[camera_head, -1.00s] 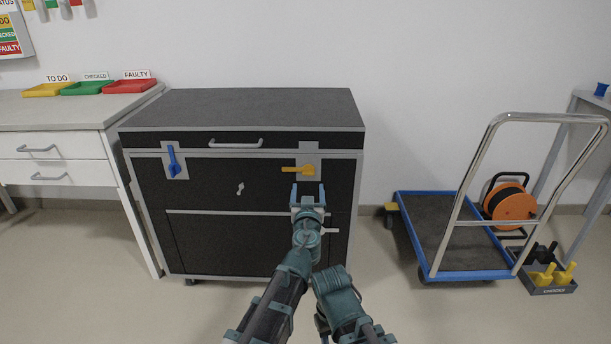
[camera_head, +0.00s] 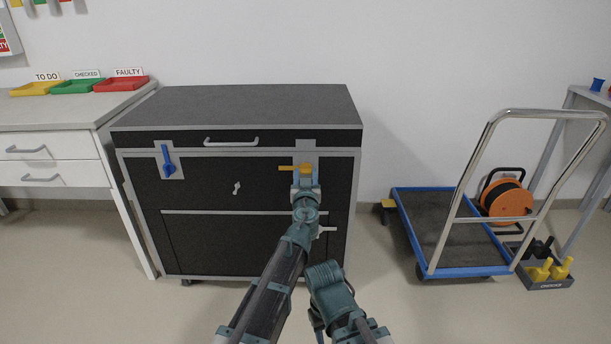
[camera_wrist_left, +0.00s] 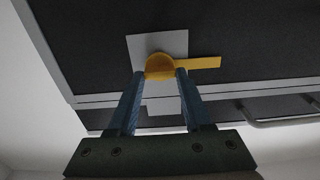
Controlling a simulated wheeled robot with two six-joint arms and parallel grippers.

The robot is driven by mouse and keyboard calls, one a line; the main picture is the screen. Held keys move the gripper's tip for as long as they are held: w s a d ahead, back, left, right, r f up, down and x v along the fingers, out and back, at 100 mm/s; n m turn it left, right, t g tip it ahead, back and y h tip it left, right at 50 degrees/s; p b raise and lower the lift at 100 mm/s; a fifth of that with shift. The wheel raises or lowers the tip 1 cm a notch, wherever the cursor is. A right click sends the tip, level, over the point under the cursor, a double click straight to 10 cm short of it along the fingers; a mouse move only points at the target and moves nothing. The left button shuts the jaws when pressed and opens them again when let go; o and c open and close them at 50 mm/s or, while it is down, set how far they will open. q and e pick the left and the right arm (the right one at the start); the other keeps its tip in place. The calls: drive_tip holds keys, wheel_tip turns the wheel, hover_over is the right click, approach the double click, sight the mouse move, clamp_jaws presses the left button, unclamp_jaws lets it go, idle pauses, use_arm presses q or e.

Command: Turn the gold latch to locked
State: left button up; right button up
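The gold latch (camera_head: 305,168) is on a grey plate at the upper right of the dark cabinet's front. Its handle points left, level, in the head view; in the left wrist view the latch (camera_wrist_left: 160,67) has its round hub nearest me and its handle extending right. My left gripper (camera_head: 305,176) is at the latch, partly covering it. In the left wrist view the left gripper (camera_wrist_left: 160,74) is open, with one finger on each side of the hub's near edge. I cannot tell whether the fingers touch it.
A blue latch (camera_head: 168,163) points up at the cabinet's left. A silver knob (camera_head: 237,188) and a drawer handle (camera_head: 231,141) stick out of the front. A blue-edged trolley (camera_head: 447,270) stands to the right. A white desk (camera_head: 60,115) is at the left.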

use_arm(q)
clamp_jaws()
idle(1.0)
